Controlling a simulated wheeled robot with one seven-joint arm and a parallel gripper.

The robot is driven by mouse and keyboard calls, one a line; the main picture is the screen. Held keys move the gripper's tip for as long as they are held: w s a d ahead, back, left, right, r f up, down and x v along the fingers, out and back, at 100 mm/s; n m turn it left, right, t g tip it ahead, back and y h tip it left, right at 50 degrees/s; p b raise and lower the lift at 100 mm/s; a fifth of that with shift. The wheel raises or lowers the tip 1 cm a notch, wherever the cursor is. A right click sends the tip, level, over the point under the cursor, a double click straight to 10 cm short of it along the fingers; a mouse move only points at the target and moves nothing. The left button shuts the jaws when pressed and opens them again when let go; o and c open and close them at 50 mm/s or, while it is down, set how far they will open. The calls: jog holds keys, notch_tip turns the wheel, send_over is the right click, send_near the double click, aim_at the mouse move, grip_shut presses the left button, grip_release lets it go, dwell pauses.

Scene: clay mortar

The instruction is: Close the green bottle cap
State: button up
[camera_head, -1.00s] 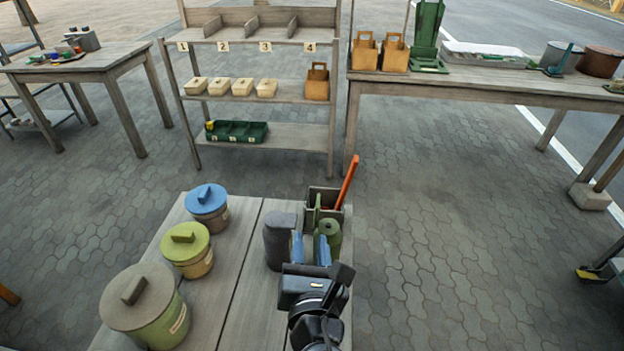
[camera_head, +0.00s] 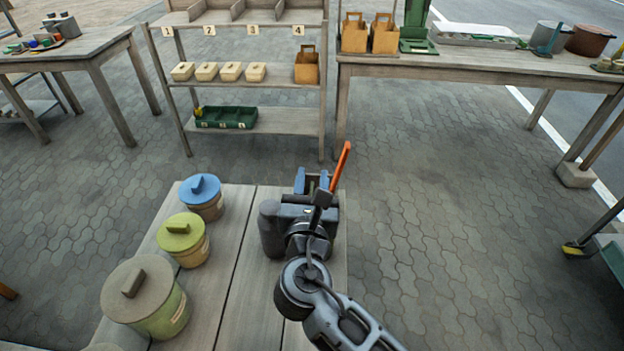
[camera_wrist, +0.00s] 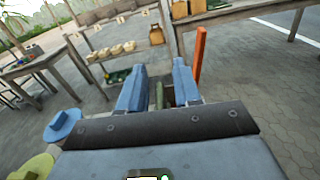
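The green bottle is hidden behind my gripper and wrist in the head view. I cannot make out its cap.
Jars with blue (camera_head: 200,188), yellow-green (camera_head: 181,232) and grey-brown (camera_head: 138,288) lids line the table's left side. The orange handle (camera_head: 340,166) stands up right of my fingers. A numbered shelf (camera_head: 262,88) is beyond. The table middle (camera_head: 236,262) is clear.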

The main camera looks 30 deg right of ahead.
grip_shut()
dwell(0.3)
